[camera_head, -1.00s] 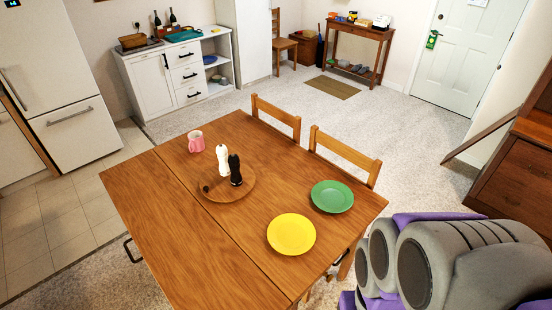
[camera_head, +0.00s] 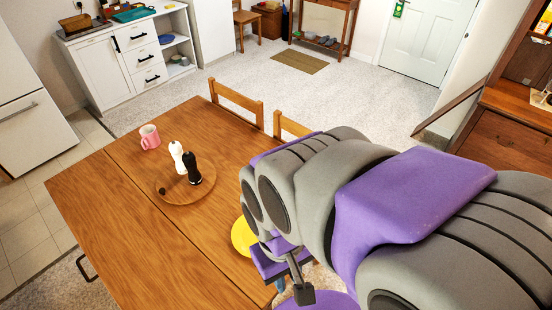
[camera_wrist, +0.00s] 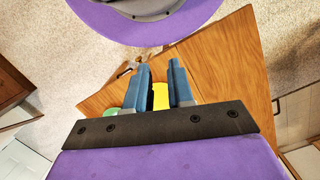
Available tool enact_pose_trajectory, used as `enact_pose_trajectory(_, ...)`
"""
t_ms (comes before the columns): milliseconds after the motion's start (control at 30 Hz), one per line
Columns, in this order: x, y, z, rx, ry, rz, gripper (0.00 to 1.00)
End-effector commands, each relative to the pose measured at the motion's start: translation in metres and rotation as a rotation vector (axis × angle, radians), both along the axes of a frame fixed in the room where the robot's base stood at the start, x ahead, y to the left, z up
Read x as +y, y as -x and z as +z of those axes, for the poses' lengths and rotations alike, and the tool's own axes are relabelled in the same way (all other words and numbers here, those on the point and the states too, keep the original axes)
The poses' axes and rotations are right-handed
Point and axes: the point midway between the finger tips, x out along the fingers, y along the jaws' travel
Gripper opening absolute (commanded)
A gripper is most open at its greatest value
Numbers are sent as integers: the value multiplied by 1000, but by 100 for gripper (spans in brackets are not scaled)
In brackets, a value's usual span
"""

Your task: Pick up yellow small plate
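The yellow small plate (camera_head: 242,237) lies flat near the front right of the wooden table, partly hidden by my arm in the head view. In the wrist view the yellow plate (camera_wrist: 160,96) shows in the gap between the fingers. My gripper (camera_wrist: 159,66) has two blue fingers set apart with nothing held between them. In the head view my arm reaches in from the right, and its links hide most of the gripper. How far the fingers are from the plate is hard to tell.
A green plate (camera_wrist: 110,112) shows beside the left finger in the wrist view; my arm hides it in the head view. A round wooden board (camera_head: 172,193) holds a white shaker (camera_head: 177,157) and a black shaker (camera_head: 193,171). A pink mug (camera_head: 150,137) stands behind. Chairs (camera_head: 237,103) line the far side.

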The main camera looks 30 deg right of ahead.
Motion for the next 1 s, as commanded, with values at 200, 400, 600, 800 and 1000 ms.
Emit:
enact_pose_trajectory(200, -13, -33, 5, 21, -4, -215, 23)
enact_pose_trajectory(400, -20, -93, 4, 71, 12, -612, 23)
enact_pose_trajectory(600, -35, -154, -8, 126, 40, -1014, 23)
enact_pose_trajectory(800, -72, -209, -33, 206, 65, -1412, 23)
enact_pose_trajectory(1000, -118, -256, -69, 309, 98, -1800, 23)
